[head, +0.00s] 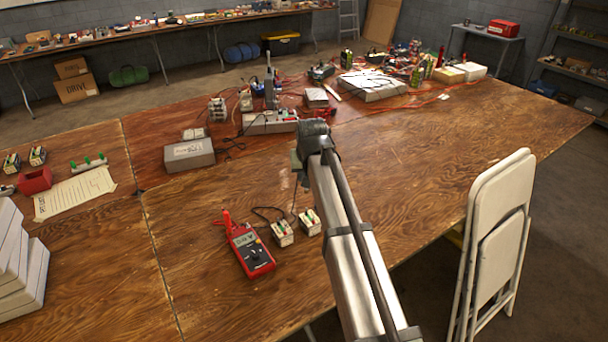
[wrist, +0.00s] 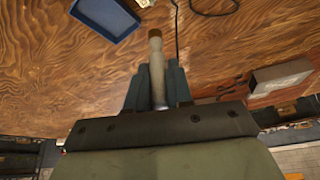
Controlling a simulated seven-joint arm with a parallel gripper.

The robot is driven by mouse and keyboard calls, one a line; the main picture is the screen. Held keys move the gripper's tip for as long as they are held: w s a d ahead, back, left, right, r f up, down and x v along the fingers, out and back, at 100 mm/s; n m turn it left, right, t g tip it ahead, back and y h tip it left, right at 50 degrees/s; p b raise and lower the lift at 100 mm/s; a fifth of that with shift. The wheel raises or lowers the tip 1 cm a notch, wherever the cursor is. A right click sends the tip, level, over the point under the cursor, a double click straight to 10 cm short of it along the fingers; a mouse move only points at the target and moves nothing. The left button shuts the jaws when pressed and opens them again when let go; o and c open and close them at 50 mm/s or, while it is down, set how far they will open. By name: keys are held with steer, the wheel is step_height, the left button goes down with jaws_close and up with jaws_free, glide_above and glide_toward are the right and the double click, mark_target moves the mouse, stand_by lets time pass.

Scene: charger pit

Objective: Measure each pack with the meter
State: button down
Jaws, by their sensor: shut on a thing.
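The red meter (head: 250,250) lies on the wooden table left of my arm, with a red lead at its top left and a black cable running from it. Two more packs, one (head: 12,163) and another (head: 38,156), stand at the far left. My gripper (wrist: 157,85) is shut on a pale rod with a brown end (wrist: 156,62); whether it is a meter probe I cannot tell. In the head view my arm mostly hides the gripper.
A blue tray (wrist: 107,14) shows in the wrist view. A grey box (head: 189,154), a printed sheet (head: 74,193) and a red bin (head: 35,181) are on the left. Power strips, cables and clutter fill the back. A folding chair (head: 492,240) stands at the right. The right tabletop is clear.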

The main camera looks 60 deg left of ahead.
mark_target(307, 190)
steer(key=shift+f, duration=0.15)
steer(key=shift+f, duration=2.85)
steer(key=shift+f, duration=0.95)
stand_by(0.6)
steer(key=c, duration=0.9)
jaws_free()
steer(key=shift+o, duration=0.2)
steer(key=shift+o, duration=1.3)
steer(key=shift+r, duration=0.15)
